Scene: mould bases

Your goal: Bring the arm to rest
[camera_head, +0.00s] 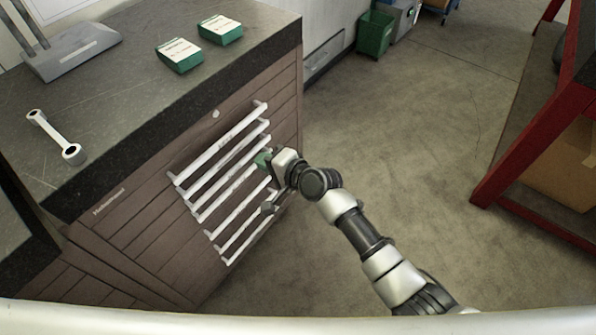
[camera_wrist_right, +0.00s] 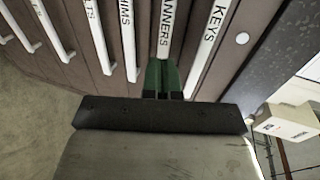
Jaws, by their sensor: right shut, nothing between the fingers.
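My right arm (camera_head: 365,240) reaches in from the lower right in the head view. Its gripper (camera_head: 263,159) is at the front of the brown drawer cabinet (camera_head: 285,85), by the white drawer handles (camera_head: 215,155). In the right wrist view the green fingers (camera_wrist_right: 162,80) are together with nothing between them. They point at the handle labelled "...ANNERS" (camera_wrist_right: 167,30); I cannot tell whether they touch it. My left gripper is in neither view.
A spanner (camera_head: 53,134) and two green-and-white boxes (camera_head: 180,54) (camera_head: 220,29) lie on the cabinet's dark top (camera_head: 120,85). A red-framed bench (camera_head: 530,140) stands at the right. A green bin (camera_head: 374,33) stands at the back. The grey floor (camera_head: 410,130) between is clear.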

